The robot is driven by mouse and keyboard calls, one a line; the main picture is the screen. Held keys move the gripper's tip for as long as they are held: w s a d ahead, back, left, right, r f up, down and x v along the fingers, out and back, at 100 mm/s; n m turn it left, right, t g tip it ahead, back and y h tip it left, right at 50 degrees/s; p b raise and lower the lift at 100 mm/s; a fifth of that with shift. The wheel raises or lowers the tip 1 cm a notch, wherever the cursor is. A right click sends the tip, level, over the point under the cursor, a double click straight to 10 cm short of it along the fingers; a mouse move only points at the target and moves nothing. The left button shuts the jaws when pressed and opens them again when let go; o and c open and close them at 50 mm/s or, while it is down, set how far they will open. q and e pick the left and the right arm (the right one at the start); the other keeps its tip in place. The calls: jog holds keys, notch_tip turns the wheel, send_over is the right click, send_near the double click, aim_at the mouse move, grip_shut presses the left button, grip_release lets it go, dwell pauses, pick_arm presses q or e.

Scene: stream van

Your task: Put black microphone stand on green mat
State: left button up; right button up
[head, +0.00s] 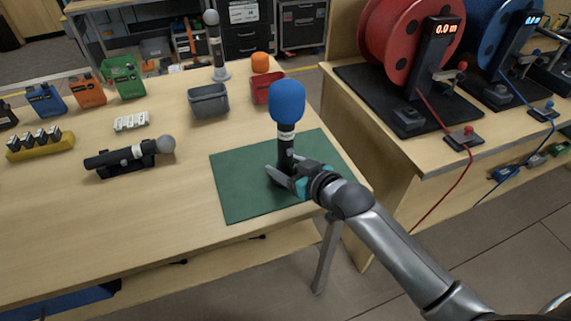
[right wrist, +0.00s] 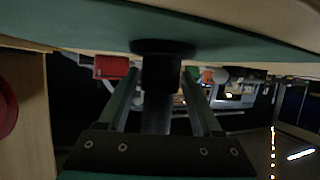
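The black microphone stand (head: 285,154) is upright over the green mat (head: 240,192), holding a microphone with a blue foam cover (head: 287,101). Its round base (right wrist: 163,47) appears to rest on the mat in the right wrist view. My right gripper (head: 281,176) is low at the stand, coming from the right. In the right wrist view its two fingers (right wrist: 161,88) straddle the dark stem with narrow gaps on both sides, so it looks open around the stem. My left gripper is not in view.
A grey-headed microphone (head: 130,155) lies in a black cradle left of the mat. Grey (head: 209,101) and red (head: 267,90) bins stand behind, near another upright microphone (head: 215,45). A bench with a red cable reel (head: 392,42) is at right. The table's front left is clear.

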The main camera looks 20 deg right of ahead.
jog(key=shift+o, duration=0.9)
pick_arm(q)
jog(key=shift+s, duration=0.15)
pick_arm(e)
jog(key=shift+r, duration=0.15)
jog(key=p+v, duration=0.3)
jog(key=v, duration=0.7)
jog(key=shift+s, duration=0.2)
jog(key=shift+v, duration=0.8)
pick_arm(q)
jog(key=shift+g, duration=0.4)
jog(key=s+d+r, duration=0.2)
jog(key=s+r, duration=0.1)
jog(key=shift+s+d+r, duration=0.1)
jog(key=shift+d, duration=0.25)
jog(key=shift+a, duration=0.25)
